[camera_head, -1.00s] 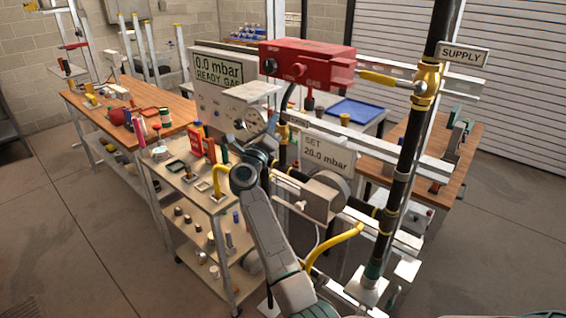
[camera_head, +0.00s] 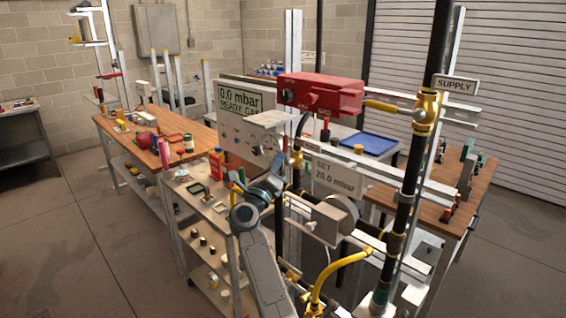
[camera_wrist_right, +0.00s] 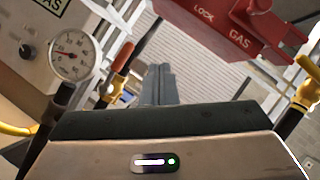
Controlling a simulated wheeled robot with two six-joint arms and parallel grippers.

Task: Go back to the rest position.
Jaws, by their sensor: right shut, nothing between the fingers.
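My right arm rises from the bottom of the head view, and its wrist is bent beside the rig. My right gripper (camera_wrist_right: 158,72) shows in the right wrist view as two grey fingers held together, with nothing between them. In that view it is beneath the red gas unit (camera_wrist_right: 222,28) and right of the round pressure dial (camera_wrist_right: 73,52). My left gripper is not in view.
A trolley (camera_head: 200,215) with small parts stands left of the arm. A wooden bench (camera_head: 178,153) is farther back. Open floor lies at left.

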